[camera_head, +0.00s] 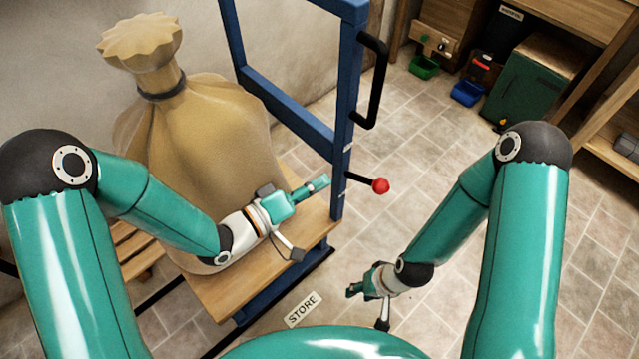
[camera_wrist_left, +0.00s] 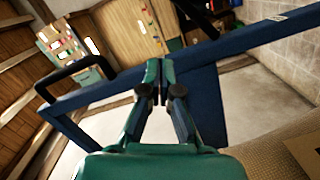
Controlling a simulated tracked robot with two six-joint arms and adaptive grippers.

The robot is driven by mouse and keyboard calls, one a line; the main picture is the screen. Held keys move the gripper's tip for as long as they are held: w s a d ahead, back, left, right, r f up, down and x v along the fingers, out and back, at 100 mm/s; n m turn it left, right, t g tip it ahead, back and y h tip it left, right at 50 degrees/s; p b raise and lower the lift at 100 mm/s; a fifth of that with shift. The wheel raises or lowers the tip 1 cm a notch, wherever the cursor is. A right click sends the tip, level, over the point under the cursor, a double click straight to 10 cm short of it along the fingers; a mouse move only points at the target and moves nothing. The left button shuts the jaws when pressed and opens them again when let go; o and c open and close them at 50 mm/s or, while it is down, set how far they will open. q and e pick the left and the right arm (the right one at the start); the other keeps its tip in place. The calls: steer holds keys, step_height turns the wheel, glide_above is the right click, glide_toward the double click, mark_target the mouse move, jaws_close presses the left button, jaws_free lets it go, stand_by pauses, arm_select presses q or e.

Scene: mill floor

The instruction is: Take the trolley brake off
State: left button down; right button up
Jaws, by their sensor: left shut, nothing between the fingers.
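The trolley has a blue frame (camera_head: 346,95) and a wooden deck (camera_head: 225,295). Its brake lever is a short black rod with a red knob (camera_head: 380,185), sticking out to the right from the frame's near post. My left gripper (camera_head: 324,181) is shut and empty, just left of that post and apart from the knob. In the left wrist view its closed fingers (camera_wrist_left: 155,66) point toward the blue frame (camera_wrist_left: 110,92); the red knob does not show there. My right gripper (camera_head: 352,290) hangs low over the floor, right of the deck; its fingers are too small to read.
A large tied sack (camera_head: 205,130) stands on the deck. A black handle (camera_head: 374,80) sits on the post above the knob. A STORE label (camera_head: 302,309) lies by the deck's front. Bins and a green cabinet (camera_head: 525,85) stand at the back right. The tiled floor between is clear.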

arm_select(q)
glide_above(356, 176)
steer(key=v, duration=0.3)
steer(key=shift+s+d+f, duration=0.75)
steer(key=shift+d+f, duration=0.05)
steer(key=shift+s+d+f, duration=0.3)
steer(key=shift+s+d, duration=0.2)
steer(key=shift+s, duration=0.05)
arm_select(e)
steer(key=shift+s, duration=0.1)
